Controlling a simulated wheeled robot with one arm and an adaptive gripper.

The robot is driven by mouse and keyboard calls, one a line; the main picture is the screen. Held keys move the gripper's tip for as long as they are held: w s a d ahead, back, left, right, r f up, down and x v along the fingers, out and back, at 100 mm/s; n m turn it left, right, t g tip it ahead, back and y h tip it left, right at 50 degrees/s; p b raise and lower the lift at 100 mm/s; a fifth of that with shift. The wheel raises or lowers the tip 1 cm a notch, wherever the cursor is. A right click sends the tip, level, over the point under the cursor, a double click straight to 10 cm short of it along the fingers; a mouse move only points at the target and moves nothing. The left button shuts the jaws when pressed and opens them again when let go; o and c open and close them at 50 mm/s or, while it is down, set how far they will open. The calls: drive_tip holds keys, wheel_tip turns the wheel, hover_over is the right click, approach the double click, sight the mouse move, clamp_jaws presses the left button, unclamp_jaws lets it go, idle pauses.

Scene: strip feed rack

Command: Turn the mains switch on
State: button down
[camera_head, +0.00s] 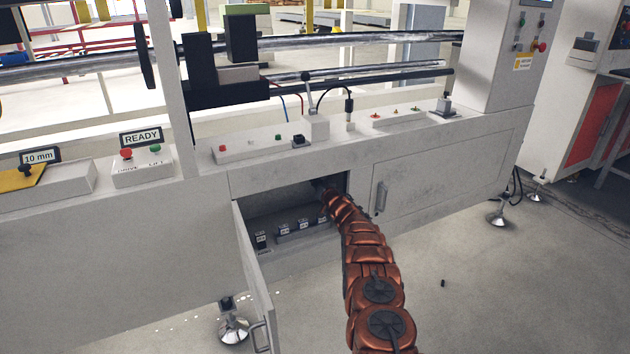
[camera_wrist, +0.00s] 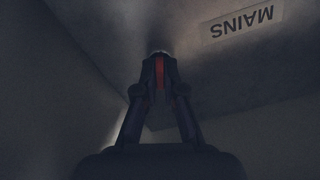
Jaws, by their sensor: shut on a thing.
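The MAINS label (camera_wrist: 243,24) shows upside down in the wrist view, on a grey panel in a dim space. My gripper (camera_wrist: 161,68) points at this panel beside the label, its two fingers nearly together. Something red, apparently the mains switch handle (camera_wrist: 160,76), shows between the fingers, and they are shut on it. The fingers cover most of it, so its position cannot be told. In the head view my arm reaches into the open cabinet (camera_head: 290,202), and the gripper end is dark at its upper right corner.
The cabinet door (camera_head: 253,275) stands open to the left of my arm. Several small labelled breakers (camera_head: 283,229) sit low inside the cabinet. A closed door with a handle (camera_head: 381,197) is at the right. Control boxes line the ledge above. The floor (camera_head: 520,290) at the right is largely clear.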

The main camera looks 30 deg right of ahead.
drive_tip(key=shift+n+p, duration=0.3)
drive_tip(key=shift+n, duration=1.6)
drive_tip(key=shift+r, duration=0.1)
drive_tip(key=c, duration=1.3)
unclamp_jaws()
drive_tip(key=shift+s, duration=0.1)
drive_tip(key=shift+s+a, duration=0.15)
drive_tip(key=shift+s, duration=1.8)
drive_tip(key=shift+s+a, duration=0.15)
drive_tip(key=shift+s, duration=1.85)
drive_tip(key=shift+s+a, duration=0.15)
drive_tip(key=shift+s, duration=1.8)
